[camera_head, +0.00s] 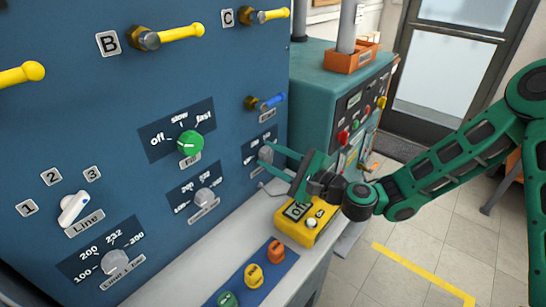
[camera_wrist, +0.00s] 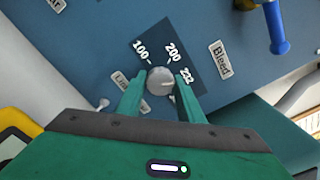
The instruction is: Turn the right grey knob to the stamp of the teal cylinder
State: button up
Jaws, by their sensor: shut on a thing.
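The right grey knob (camera_head: 265,153) sits on a dark scale plate at the right end of the blue panel, partly hidden by my fingers. In the wrist view the knob (camera_wrist: 159,78) is between my two fingertips, and the marks 100, 200 and 232 show around its upper side. The rest of its scale is hidden, and I cannot clearly tell where its pointer stands. My gripper (camera_head: 268,158) is shut on this knob, with one finger on each side; it also shows in the wrist view (camera_wrist: 160,97). I cannot make out a teal cylinder or its stamp.
Another grey knob (camera_head: 204,197) and a green knob (camera_head: 190,142) are left of my gripper. A blue-handled valve (camera_head: 268,102) projects above it. A yellow meter (camera_head: 303,218) stands on the ledge below my wrist. A teal cabinet (camera_head: 325,85) stands behind. Open floor lies to the right.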

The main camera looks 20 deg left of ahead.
jog(key=o, duration=1.1)
jog(key=shift+c, duration=0.2)
jog(key=shift+d, duration=0.1)
jog(key=v, duration=1)
jog(key=shift+d, duration=0.35)
